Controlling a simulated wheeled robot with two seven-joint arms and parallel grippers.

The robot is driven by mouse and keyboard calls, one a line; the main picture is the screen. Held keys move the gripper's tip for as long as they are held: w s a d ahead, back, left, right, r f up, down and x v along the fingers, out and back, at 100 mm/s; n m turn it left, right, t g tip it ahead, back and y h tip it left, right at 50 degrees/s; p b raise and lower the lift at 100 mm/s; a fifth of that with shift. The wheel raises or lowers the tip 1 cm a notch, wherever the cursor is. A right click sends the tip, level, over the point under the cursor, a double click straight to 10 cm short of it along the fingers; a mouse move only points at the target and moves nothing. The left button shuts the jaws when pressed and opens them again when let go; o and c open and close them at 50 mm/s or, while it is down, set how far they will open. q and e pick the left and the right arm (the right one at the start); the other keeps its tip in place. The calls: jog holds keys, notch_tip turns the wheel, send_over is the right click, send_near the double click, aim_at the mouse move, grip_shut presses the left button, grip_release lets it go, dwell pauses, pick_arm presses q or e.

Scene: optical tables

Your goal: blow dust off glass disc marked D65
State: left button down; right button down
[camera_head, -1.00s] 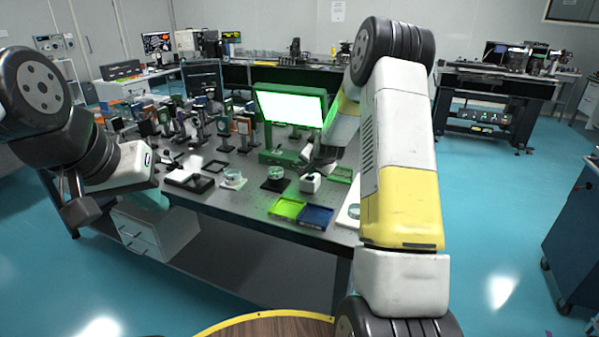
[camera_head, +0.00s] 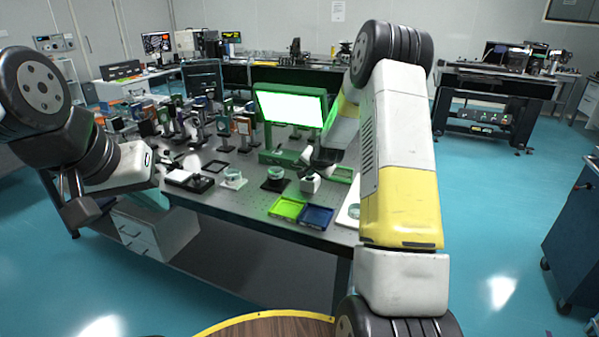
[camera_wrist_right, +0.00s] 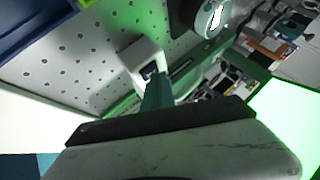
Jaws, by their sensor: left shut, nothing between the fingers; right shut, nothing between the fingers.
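A clear glass disc in a white ring-shaped holder (camera_head: 233,179) and another on a dark square base (camera_head: 275,179) sit on the optical table. No D65 marking is legible on either. A round glass piece (camera_wrist_right: 212,18) shows at the top of the right wrist view. My right gripper (camera_head: 309,168) is shut over a small white block (camera_head: 311,185), right of the discs. In the right wrist view its teal fingers (camera_wrist_right: 156,92) are at the white block (camera_wrist_right: 143,55), which has a dark slot; contact is unclear. My left gripper (camera_head: 80,208) is shut, off the table's left front edge.
A green-framed lit panel (camera_head: 290,106) stands behind the block. A green tray (camera_head: 287,208) and a blue tray (camera_head: 316,216) lie at the table's front edge. Several mounted optics crowd the back left. My right forearm hides the table's right end.

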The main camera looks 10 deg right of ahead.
aim_at(311, 179)
jog(key=shift+r, duration=0.8)
jog(key=shift+r, duration=0.1)
jog(key=shift+r, duration=2.4)
